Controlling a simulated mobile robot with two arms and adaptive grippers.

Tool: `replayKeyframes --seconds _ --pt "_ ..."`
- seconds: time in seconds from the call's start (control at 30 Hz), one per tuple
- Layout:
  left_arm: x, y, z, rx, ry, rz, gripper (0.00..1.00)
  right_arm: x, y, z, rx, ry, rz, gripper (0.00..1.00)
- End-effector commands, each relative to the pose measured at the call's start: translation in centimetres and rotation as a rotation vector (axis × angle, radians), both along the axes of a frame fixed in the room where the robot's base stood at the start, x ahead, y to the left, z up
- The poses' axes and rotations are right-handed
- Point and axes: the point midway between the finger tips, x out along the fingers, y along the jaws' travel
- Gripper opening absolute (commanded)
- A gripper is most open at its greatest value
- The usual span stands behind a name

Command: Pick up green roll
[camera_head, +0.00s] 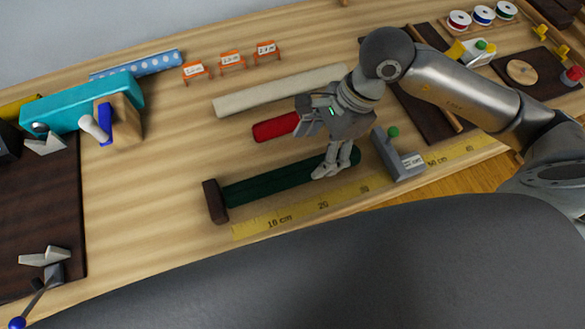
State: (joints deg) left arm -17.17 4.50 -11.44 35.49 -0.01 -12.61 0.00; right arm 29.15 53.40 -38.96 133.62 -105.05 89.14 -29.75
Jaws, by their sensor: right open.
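The dark green roll (268,186) lies on the wooden table, along the yellow ruler, with a brown block at its left end. My right gripper (333,170) points down at the right part of the roll. Its fingers look close together in this view, but they are open, and they overlap the roll. I cannot tell whether they touch it or straddle it. Part of the roll is hidden behind the fingers. My left gripper is out of view.
A red roll (276,128) and a long cream roll (280,91) lie behind the green one. A grey stop with a green knob (398,157) stands just right of the gripper. The yellow ruler (335,198) runs in front. Bare table lies to the left.

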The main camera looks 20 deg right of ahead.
Motion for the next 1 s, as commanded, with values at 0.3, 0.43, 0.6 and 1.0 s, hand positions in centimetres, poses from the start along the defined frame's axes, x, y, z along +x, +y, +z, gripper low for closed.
replayKeyframes --seconds 0.3,0.43,0.6,1.0 --pt "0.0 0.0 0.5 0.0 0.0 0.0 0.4 -0.2 1.8 -3.8 0.006 0.005 0.002 0.73" --pt "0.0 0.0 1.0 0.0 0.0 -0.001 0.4 -0.1 2.3 -4.6 0.007 0.007 -0.001 0.73" --pt "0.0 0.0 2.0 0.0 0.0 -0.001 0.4 0.1 3.6 -6.9 0.008 0.009 0.0 0.73" --pt "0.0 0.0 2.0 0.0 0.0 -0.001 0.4 0.1 4.2 -8.7 0.006 0.003 0.001 0.73"
